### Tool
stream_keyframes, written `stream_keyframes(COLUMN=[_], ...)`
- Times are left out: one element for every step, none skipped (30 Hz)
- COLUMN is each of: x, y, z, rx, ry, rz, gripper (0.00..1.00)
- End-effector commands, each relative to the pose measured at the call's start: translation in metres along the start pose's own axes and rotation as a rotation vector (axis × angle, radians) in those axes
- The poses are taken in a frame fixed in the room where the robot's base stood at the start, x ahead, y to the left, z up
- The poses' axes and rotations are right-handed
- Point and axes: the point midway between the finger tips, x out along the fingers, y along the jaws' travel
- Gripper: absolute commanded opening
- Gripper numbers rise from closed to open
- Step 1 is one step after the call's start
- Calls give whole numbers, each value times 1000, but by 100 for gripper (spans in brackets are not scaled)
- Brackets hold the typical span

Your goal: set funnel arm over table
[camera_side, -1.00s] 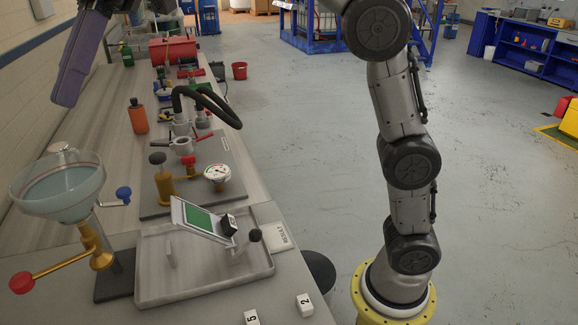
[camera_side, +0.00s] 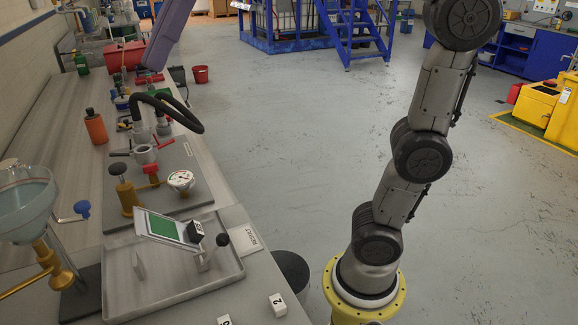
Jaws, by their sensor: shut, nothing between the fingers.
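The funnel (camera_side: 24,210), a wide clear bowl with pale blue-grey contents, is at the left edge, partly cut off. Below it a brass arm with a clamp (camera_side: 52,262) is carried on a dark stand (camera_side: 82,296). A blue knob (camera_side: 81,208) sits on the stand's right side. The brass rod runs out of the picture at lower left. The long grey table (camera_side: 72,150) runs beneath.
A metal tray (camera_side: 120,306) with a tilted green-screened panel (camera_side: 165,228) stands right of the funnel stand. Behind are a gauge (camera_side: 181,180), black hoses (camera_side: 170,108), an orange bottle (camera_side: 95,127) and a red box (camera_side: 126,56). Open floor lies right of the table.

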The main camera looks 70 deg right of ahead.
Motion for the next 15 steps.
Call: stream_keyframes(x=[0, 0, 0, 1, 2, 3, 4, 5, 6, 7, 8, 10, 11, 13, 15], y=[-4, -5, -7, -9, -10, -12, -14, -15, -18, -18, -20, -22, -23, -25, -27], z=[9, 14, 21, 27, 31, 38, 43, 49, 56, 61, 66, 72, 77, 82, 89], rx=[28, 45, 65, 82, 98, 119, 135, 152, 172, 187, 203, 223, 238, 253, 272], ry=[-8, -12, -19, -24, -28, -35, -40, -45, -51, -56, -60, -66, -70, -75, -81], rz=[16, 25, 38, 47, 56, 67, 77, 86, 97, 106, 116, 125, 134, 144, 154], gripper=[0, 0, 0, 0, 0, 0, 0, 0, 0, 0, 0, 0, 0, 0, 0])
